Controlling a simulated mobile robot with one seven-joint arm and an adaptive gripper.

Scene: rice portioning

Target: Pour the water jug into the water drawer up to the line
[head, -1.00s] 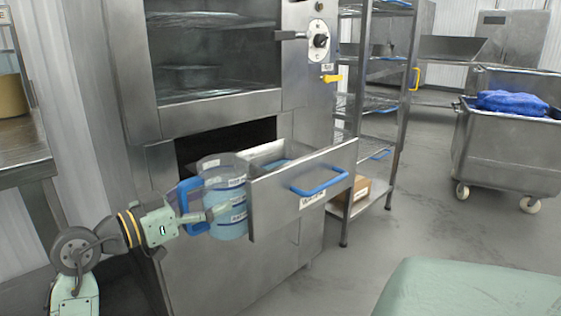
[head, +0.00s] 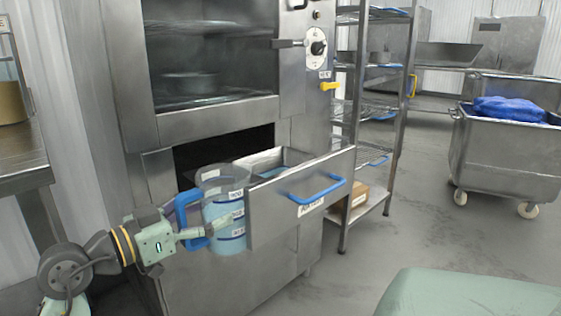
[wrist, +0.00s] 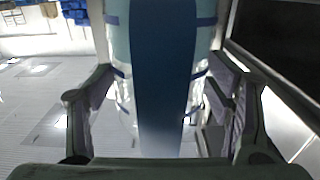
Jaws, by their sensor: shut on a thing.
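The water jug (head: 224,212) is a clear jug with blue water, white labels and a blue handle. It stands nearly upright in the air, just left of the open drawer. My gripper (head: 205,232) is shut on its blue handle, which also fills the middle of the wrist view (wrist: 163,75) between the two fingers (wrist: 160,110). The water drawer (head: 300,203) is a steel drawer pulled out of the oven cabinet, with a blue handle and a label on its front. Some blue shows inside it. Its fill line cannot be made out.
The steel oven cabinet (head: 215,120) stands behind the drawer, with a knob (head: 317,48) and a yellow lever (head: 330,86). A wire rack (head: 372,105) is to its right. A steel cart (head: 505,150) with a blue bundle stands farther right. The floor between is clear.

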